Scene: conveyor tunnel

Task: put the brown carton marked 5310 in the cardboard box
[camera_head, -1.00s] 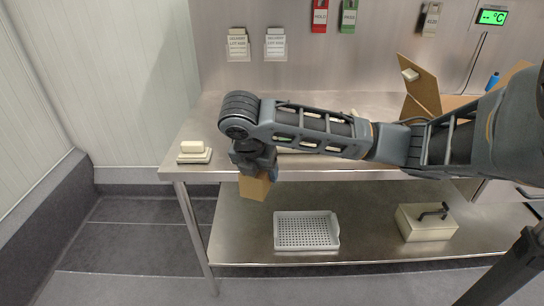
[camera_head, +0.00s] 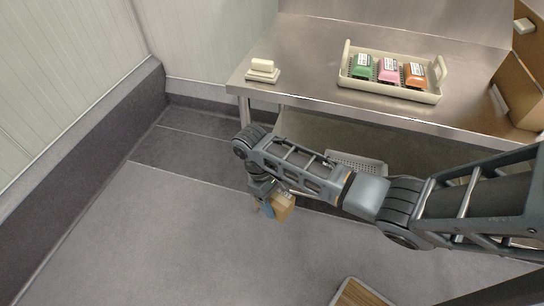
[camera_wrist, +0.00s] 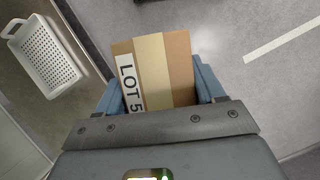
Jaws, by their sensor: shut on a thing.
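My gripper (camera_head: 270,202) is shut on a brown carton (camera_head: 284,207) and holds it in the air in front of the steel table, below the tabletop's height. In the wrist view the carton (camera_wrist: 158,72) sits between the two blue-grey fingers, with a tan tape strip and a white label reading "LOT 5"; the rest of the label is hidden by the gripper. The cardboard box (camera_head: 520,90) shows only in part at the right edge of the head view, on the tabletop, with its flaps open. Its inside is not visible.
A cream tray (camera_head: 390,88) with green, pink and orange packs stands on the steel table (camera_head: 310,50). A small cream block on a base (camera_head: 262,71) sits at the table's left corner. A white perforated basket (camera_wrist: 45,55) lies on the lower shelf. Open floor lies left.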

